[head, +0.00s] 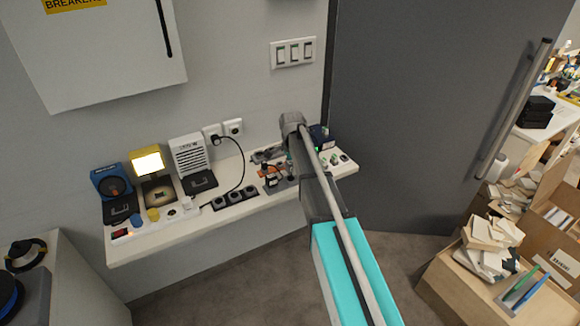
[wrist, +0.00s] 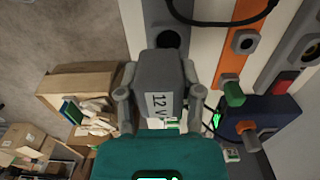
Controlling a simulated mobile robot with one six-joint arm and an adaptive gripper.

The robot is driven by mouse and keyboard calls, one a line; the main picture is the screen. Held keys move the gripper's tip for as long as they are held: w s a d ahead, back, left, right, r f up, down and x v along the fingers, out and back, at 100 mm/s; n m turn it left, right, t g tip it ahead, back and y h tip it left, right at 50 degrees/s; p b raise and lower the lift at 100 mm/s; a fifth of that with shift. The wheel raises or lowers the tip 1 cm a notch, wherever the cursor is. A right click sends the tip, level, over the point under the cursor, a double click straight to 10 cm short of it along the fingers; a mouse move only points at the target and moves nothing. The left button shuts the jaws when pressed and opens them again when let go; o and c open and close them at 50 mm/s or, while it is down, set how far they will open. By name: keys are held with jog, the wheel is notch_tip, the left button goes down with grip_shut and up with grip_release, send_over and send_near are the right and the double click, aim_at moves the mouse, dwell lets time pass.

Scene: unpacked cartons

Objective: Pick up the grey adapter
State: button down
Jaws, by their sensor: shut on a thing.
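The grey adapter (wrist: 162,72) is a blocky grey piece with a white "12 V" label, in the middle of the wrist view. My gripper (wrist: 160,82) is shut on it, with one finger on each side. In the wrist view the adapter appears in front of the shelf and floor; whether it still touches anything below cannot be told. In the head view my arm reaches over the right part of the shelf and hides most of the gripper and the adapter.
A white wall shelf (head: 190,224) carries a lit yellow device (head: 148,166), a white speaker-like box (head: 188,156) and a row of dark sockets (head: 236,197). A dark door (head: 420,110) stands to the right. Cartons (head: 450,280) with papers stand on the floor at lower right.

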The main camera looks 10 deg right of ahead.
jog(key=s+d+r+p, duration=0.2)
jog(key=s+r+p, duration=0.6)
jog(key=s, duration=0.4)
jog(key=shift+s+r, duration=0.4)
jog(key=shift+s, duration=0.1)
